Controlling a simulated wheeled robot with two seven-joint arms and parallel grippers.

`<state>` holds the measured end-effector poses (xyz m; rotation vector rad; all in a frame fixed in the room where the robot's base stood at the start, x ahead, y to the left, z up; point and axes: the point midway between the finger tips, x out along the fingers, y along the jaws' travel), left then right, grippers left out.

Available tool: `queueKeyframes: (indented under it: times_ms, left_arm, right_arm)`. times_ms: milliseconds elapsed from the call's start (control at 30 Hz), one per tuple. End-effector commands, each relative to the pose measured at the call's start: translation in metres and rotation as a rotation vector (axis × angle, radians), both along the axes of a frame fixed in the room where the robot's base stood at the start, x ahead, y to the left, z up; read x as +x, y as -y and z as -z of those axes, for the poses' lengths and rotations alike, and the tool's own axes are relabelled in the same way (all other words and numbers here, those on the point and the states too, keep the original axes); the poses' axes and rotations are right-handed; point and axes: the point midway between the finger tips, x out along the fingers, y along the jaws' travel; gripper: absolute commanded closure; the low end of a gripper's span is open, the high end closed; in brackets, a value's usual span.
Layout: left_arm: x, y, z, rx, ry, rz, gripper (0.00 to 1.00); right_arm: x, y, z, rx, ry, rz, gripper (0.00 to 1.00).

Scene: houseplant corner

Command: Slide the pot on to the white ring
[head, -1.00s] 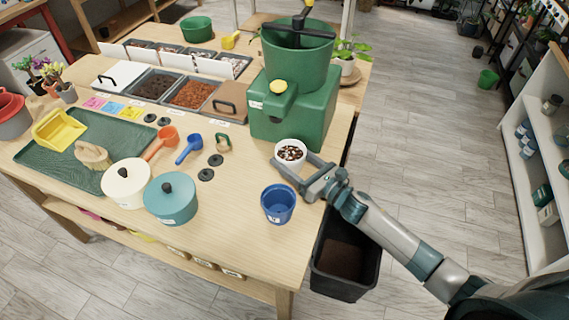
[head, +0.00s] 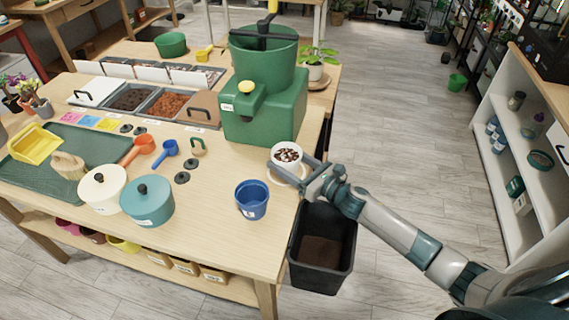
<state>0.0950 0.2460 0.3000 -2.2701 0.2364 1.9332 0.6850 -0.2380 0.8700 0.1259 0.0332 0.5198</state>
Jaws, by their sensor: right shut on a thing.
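A small white pot (head: 286,153) with a dark and pale mix in it stands upright near the right edge of the table, in front of the green machine. My right gripper (head: 290,168) is shut on the pot, with its fingers around the sides. The white ring (head: 275,179) shows in part under and in front of the pot, on the tabletop. Pot and fingers hide much of it, so I cannot tell whether the pot is centred on it. My left gripper is not in view.
The green machine (head: 262,112) stands close behind the pot. A blue pot (head: 251,200) stands to the front left. A black bin (head: 322,250) stands below the table's right edge. Lidded jars, scoops and a green tray (head: 40,186) occupy the left.

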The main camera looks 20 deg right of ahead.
Motion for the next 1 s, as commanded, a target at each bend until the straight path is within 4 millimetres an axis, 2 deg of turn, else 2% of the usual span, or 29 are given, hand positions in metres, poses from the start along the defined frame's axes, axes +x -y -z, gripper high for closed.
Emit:
queueKeyframes:
  times_ms: [233,267,333,367,833,1000]
  left_arm:
    - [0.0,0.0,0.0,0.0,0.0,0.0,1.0]
    - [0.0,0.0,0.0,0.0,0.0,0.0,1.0]
    - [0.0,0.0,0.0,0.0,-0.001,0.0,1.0]
    - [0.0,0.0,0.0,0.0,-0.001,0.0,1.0]
    - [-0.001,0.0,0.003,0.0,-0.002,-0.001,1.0]
    - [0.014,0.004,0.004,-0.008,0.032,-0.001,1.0]
  right_arm:
    - [0.0,0.001,0.0,0.0,0.0,0.001,0.61]
    - [0.0,0.001,0.0,0.0,0.0,0.001,0.34]
    - [0.0,0.001,0.0,0.0,0.0,0.001,0.17]
    - [0.0,0.001,0.0,0.0,0.0,0.001,0.14]
    - [-0.005,0.003,0.001,0.0,0.0,0.0,0.14]
    - [-0.02,0.012,0.002,-0.001,-0.001,0.001,0.14]
